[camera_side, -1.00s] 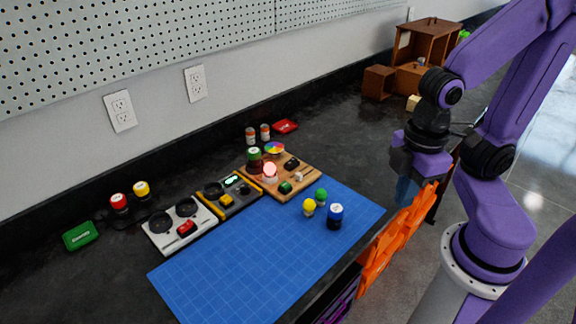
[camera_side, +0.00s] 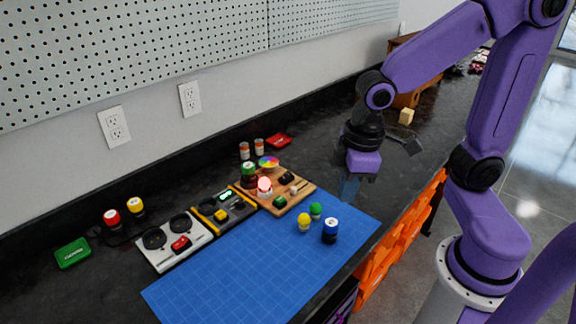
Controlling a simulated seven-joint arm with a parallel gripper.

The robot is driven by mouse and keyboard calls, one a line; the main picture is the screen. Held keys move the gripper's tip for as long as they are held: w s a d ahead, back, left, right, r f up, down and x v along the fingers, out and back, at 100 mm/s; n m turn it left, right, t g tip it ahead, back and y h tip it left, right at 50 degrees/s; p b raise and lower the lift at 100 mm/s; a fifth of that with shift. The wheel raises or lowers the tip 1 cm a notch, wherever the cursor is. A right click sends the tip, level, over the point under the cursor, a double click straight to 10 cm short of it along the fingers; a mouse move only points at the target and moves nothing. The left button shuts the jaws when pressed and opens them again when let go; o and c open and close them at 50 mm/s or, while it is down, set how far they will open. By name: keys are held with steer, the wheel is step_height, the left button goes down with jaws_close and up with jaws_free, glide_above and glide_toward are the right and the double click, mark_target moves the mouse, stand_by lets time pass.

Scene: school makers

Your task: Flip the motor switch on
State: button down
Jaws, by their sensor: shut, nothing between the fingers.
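A wooden board (camera_side: 307,191) lies behind the blue mat, with a colour wheel (camera_side: 268,162), a lit red lamp (camera_side: 264,187), a black rocker part (camera_side: 287,178), a green part (camera_side: 279,202) and a small white part (camera_side: 293,190). I cannot tell from this view which part is the motor switch or how its lever stands. My gripper (camera_side: 349,190) points down, to the right of the board and apart from it, above the counter near the mat's far right corner. Its fingers are shut and empty.
The blue mat (camera_side: 240,265) holds a yellow knob (camera_side: 303,222), a green knob (camera_side: 316,210) and a blue jar (camera_side: 330,231). Left of the board are a yellow-black module (camera_side: 238,214) and a white module (camera_side: 163,262). A wooden cabinet (camera_side: 405,99) stands behind my arm.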

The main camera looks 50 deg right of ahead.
steer(key=w+d+f+m+t, duration=0.1)
steer(key=w+d+m, duration=0.1)
steer(key=w, duration=0.6)
steer(key=w+d+f+m, duration=0.1)
steer(key=w+m, duration=0.2)
steer(key=w, duration=0.5)
steer(key=m+t+h, duration=0.1)
steer(key=m+h, duration=0.1)
steer(key=m, duration=0.2)
glide_above(288, 173)
steer(key=s+a, duration=0.3)
step_height(288, 173, down, 5)
steer(key=shift+r, duration=0.2)
steer(key=shift+f, duration=0.1)
steer(key=x, duration=0.8)
steer(key=d+x, duration=0.1)
steer(key=x, duration=0.3)
steer(key=shift+s+f, duration=0.25)
steer(key=shift+f, duration=0.1)
steer(key=shift+d+f, duration=0.1)
steer(key=shift+f, duration=0.3)
steer(key=shift+d, duration=0.1)
